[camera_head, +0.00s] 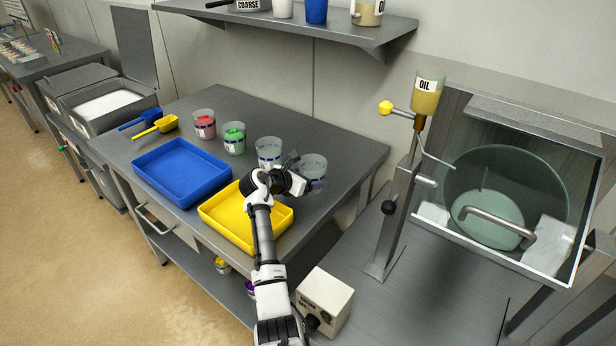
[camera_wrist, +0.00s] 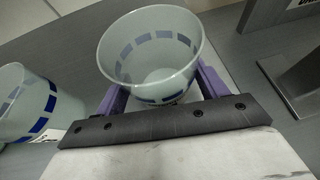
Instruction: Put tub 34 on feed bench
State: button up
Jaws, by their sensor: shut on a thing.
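My gripper (camera_head: 308,184) is shut on a clear tub (camera_head: 315,164) with a dashed blue band, at the right end of the row of tubs. In the wrist view the tub (camera_wrist: 150,60) is upright and looks empty, with purple fingers on both sides of it. A second clear tub (camera_head: 269,150) stands to its left; it also shows in the wrist view (camera_wrist: 32,105). No tub number is legible. The tubs are at the grey bench (camera_head: 265,105); I cannot tell whether this is the feed bench, or whether the held tub touches its top.
A red-filled tub (camera_head: 204,124) and a green-filled tub (camera_head: 234,138) stand farther left. A blue tray (camera_head: 182,172) and a yellow tray (camera_head: 214,218) lie in front. A hood (camera_head: 520,120) and an oil dispenser post (camera_head: 398,215) stand right. Another bench (camera_head: 50,62) is far left.

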jog(key=o, duration=1.1)
jog(key=shift+f, duration=0.1)
jog(key=shift+c, duration=0.2)
jog(key=shift+a, duration=0.1)
jog(key=b+v, duration=0.3)
jog(key=v, duration=0.9)
jog(key=shift+r, duration=0.2)
